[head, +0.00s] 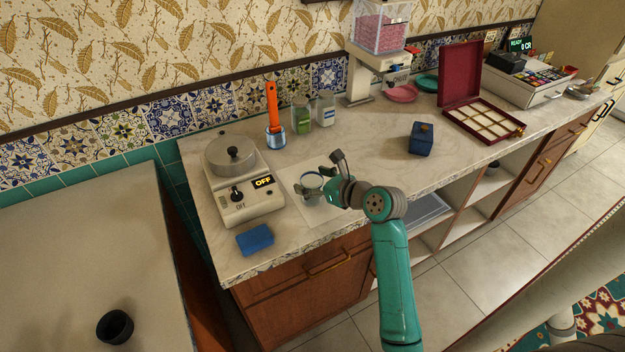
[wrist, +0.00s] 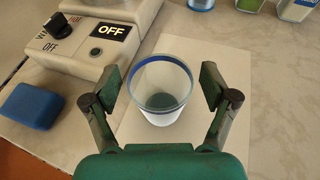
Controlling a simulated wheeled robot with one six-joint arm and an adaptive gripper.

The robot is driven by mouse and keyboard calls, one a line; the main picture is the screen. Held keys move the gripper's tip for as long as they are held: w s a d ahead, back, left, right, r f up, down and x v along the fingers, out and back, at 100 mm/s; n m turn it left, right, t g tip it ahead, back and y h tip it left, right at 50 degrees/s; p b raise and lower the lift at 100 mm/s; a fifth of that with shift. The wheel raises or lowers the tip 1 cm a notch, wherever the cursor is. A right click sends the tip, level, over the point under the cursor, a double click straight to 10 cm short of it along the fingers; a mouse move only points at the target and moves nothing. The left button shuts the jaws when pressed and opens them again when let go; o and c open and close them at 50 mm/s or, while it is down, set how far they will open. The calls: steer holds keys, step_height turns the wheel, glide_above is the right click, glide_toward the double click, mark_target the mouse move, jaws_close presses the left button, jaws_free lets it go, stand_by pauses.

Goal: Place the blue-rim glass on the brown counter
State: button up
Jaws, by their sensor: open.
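The blue-rim glass (wrist: 160,108) stands upright on a pale sheet on the marble-topped counter. It is clear, with a blue band near its top, and its whole rim shows in the wrist view. In the head view the glass (head: 311,188) is partly hidden by my gripper (head: 322,181). My gripper (wrist: 160,88) is open, with one finger on each side of the glass. Gaps show between both finger pads and the glass. A separate counter with a plain beige-grey top (head: 70,260) and a brown side stands at the left.
A hot-plate device reading OFF (head: 245,190) and a blue sponge (head: 255,239) are left of the glass. An orange-handled tool (head: 273,110) and jars (head: 301,115) stand behind. A black cup (head: 115,327) stands on the left counter, whose middle is clear.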

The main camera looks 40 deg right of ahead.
steer(key=shift+r, duration=0.1)
steer(key=shift+s+r, duration=0.1)
steer(key=shift+s, duration=0.1)
steer(key=v, duration=1.1)
steer(key=shift+s, duration=0.3)
steer(key=s+a+f+n+h, duration=0.1)
steer(key=s+a+f+n, duration=0.4)
steer(key=a+f+n, duration=0.25)
steer(key=s+a+f+n+h, duration=0.1)
steer(key=s+a+f+n, duration=0.45)
steer(key=a, duration=0.25)
steer(key=s+a+r+n, duration=0.2)
steer(key=s+a+n, duration=0.2)
steer(key=s+n, duration=0.5)
steer(key=s+a+r+n+y, duration=0.1)
steer(key=s+a+n, duration=0.3)
steer(key=s+n, duration=0.5)
steer(key=r+n, duration=0.1)
steer(key=n, duration=0.3)
steer(key=shift+a+r+n+t+y, duration=0.25)
steer(key=shift+n+t+y, duration=0.05)
steer(key=shift+t, duration=0.1)
steer(key=shift+s+d, duration=0.1)
